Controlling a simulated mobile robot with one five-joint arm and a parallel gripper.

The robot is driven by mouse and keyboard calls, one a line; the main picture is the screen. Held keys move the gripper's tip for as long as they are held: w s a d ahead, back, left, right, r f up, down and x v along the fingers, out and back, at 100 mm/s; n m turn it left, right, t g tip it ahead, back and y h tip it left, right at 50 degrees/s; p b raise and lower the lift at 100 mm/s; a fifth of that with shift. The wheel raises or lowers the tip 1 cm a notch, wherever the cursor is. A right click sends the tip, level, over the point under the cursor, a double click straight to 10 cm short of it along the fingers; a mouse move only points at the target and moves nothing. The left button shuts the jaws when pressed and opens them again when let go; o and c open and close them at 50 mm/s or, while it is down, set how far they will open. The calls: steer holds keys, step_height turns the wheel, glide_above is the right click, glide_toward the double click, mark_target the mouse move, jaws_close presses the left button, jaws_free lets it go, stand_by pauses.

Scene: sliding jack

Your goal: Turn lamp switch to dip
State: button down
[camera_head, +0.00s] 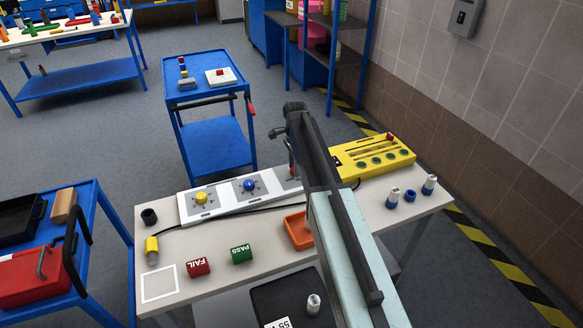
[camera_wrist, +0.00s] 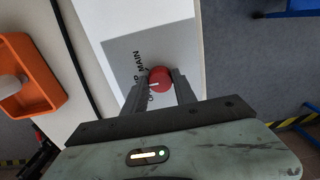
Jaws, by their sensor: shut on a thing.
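The lamp switch is a red round knob (camera_wrist: 160,77) on a grey label plate of a white panel. A short white mark on the knob points left in the wrist view. The word MAIN shows beside it; the other lettering is partly covered by a finger. My gripper (camera_wrist: 160,88) is shut on the red knob, one finger on each side. In the head view, my arm mostly hides the knob, at the right end of the white switch panel (camera_head: 222,208), which also carries a yellow knob (camera_head: 201,197) and a blue knob (camera_head: 249,185).
An orange tray (camera_head: 299,231) lies in front of the panel; it also shows in the wrist view (camera_wrist: 52,95). A yellow box (camera_head: 347,169) with green buttons stands to the right. FAIL (camera_head: 198,267) and PASS (camera_head: 241,254) blocks sit on the bench. A black cable runs along the panel.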

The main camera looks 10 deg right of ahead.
steer(key=shift+s+d, duration=0.2)
steer(key=shift+d, duration=0.1)
steer(key=c, duration=1)
jaws_free()
steer(key=shift+a, duration=0.1)
steer(key=shift+w, duration=0.1)
step_height(320, 180, up, 8)
steer(key=p, duration=0.8)
steer(key=shift+f, duration=0.15)
